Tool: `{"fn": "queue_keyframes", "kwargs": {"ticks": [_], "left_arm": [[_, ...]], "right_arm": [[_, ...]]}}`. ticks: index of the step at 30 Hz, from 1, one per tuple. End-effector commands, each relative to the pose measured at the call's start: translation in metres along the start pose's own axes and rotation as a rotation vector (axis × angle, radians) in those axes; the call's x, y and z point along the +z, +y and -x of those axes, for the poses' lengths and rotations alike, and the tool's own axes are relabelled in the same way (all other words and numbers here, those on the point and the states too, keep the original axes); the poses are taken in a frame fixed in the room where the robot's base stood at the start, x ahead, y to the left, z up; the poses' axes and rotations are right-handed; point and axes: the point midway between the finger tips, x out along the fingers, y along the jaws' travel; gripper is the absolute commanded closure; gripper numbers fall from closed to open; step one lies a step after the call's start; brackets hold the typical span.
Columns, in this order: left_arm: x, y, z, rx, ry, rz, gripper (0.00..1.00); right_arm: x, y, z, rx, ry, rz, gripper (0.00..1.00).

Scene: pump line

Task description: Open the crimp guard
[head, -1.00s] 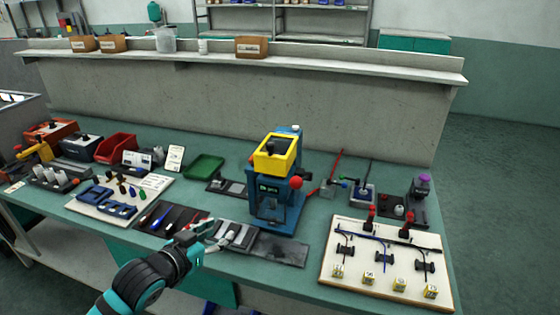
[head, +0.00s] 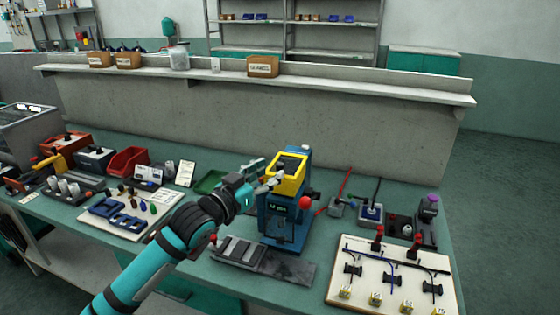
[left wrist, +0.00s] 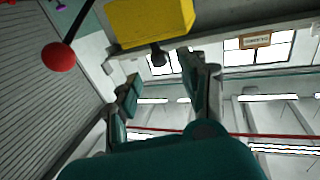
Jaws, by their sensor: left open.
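The yellow crimp guard (head: 289,189) sits on top of the blue crimp press (head: 277,222), behind the middle of the front work area. My left gripper (head: 268,174) is raised at the guard's left side, its fingers overlapping the guard's left edge in the head view. In the left wrist view the guard (left wrist: 150,18) is at the top, with its black knob (left wrist: 158,55) beyond the spread fingers (left wrist: 165,97). The fingers are open and nothing shows between them. Whether they touch the guard cannot be told. My right gripper is not in view.
A red ball on the press lever (head: 305,202) stands right of the guard; it also shows in the left wrist view (left wrist: 58,56). A grey block tray (head: 240,251) lies before the press. A white wiring board (head: 385,285) is at the right. A low wall stands behind.

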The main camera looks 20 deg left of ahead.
Motion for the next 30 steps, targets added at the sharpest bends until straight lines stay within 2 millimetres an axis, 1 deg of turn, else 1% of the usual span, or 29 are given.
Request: {"fn": "queue_keyframes", "kwargs": {"ticks": [1,3,6,9,13,20,21,30], "left_arm": [[-0.003,-0.001,-0.011,-0.001,0.002,0.003,0.57],[-0.002,0.000,-0.023,-0.001,0.001,0.002,0.57],[-0.002,0.000,-0.037,-0.001,0.001,0.001,0.57],[-0.001,-0.001,-0.046,-0.001,0.001,0.002,0.57],[0.000,0.000,-0.052,0.000,0.000,0.001,0.57],[0.001,0.000,-0.053,0.000,-0.001,0.000,0.57],[0.001,0.000,-0.053,0.000,0.000,0.000,0.58],[0.001,0.000,-0.052,-0.001,0.000,0.000,0.97]], "right_arm": [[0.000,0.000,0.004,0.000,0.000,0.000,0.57],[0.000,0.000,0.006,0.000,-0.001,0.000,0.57],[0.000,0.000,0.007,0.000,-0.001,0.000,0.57],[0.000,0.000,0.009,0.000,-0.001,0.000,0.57],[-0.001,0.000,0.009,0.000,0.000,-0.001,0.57],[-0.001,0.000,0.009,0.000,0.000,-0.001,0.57],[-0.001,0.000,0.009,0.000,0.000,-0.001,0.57],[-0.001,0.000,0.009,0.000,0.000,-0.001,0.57]]}}
